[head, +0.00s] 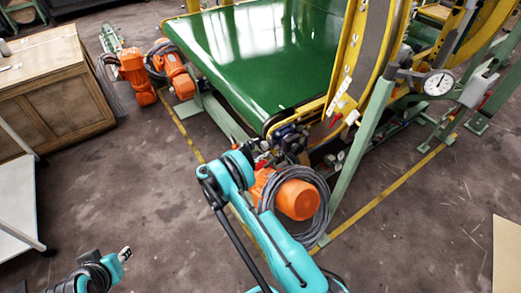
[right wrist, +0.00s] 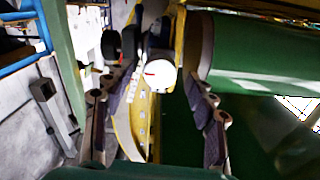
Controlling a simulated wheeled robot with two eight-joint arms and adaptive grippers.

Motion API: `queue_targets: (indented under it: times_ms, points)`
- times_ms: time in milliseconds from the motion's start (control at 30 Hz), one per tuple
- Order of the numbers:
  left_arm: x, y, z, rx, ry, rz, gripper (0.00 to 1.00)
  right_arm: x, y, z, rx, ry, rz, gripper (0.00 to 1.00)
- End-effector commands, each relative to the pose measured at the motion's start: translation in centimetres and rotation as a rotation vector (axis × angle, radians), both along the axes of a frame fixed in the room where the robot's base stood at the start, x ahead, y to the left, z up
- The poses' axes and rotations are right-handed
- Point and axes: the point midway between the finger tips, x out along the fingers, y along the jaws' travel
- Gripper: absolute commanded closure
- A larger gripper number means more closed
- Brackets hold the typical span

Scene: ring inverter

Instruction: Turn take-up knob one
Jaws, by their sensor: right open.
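My right gripper (head: 262,158) is at the near corner of the green belt machine, by a cluster of dark fittings (head: 288,137). In the right wrist view the right gripper (right wrist: 158,105) is open, with its fingers wide apart and nothing between the pads. A white round disc with a red mark (right wrist: 160,75) shows beyond and between the fingers. Dark rounded parts (right wrist: 112,45) show left of it. I cannot tell which part is take-up knob one. My left gripper (head: 124,254) is low at the left, away from the machine; its jaw state is unclear.
The green belt (head: 255,55) lies behind the fittings. An orange motor (head: 298,199) with coiled grey hose is close beside my right arm. A yellow frame and green posts (head: 362,150) stand right, with a dial gauge (head: 438,82). A wooden cabinet (head: 50,95) stands left.

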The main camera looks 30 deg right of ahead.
Motion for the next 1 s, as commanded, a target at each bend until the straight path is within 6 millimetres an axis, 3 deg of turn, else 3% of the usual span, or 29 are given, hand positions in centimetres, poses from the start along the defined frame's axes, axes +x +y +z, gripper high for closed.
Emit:
queue_targets:
  times_ms: [133, 400, 467, 600, 1000]
  points:
    - [0.01, 0.0, -0.44, 0.0, 0.0, 0.0, 0.67, 0.1, -1.22, -0.05, 0.0, 0.001, 0.0, 0.43]
    - [0.0, 0.0, -0.4, 0.0, 0.0, 0.0, 0.67, 0.14, -1.44, 0.05, 0.001, 0.001, 0.001, 0.43]
    - [0.0, 0.0, -0.4, 0.0, 0.0, 0.0, 0.67, 0.13, -1.44, 0.05, 0.001, 0.001, 0.001, 0.54]
    - [0.0, 0.0, -0.4, 0.0, 0.0, 0.0, 0.67, 0.14, -1.43, 0.04, 0.001, 0.001, 0.001, 0.91]
    - [0.01, 0.0, -0.41, 0.0, 0.0, 0.0, 0.67, 0.14, -1.44, 0.04, -0.002, 0.043, 0.0, 0.93]
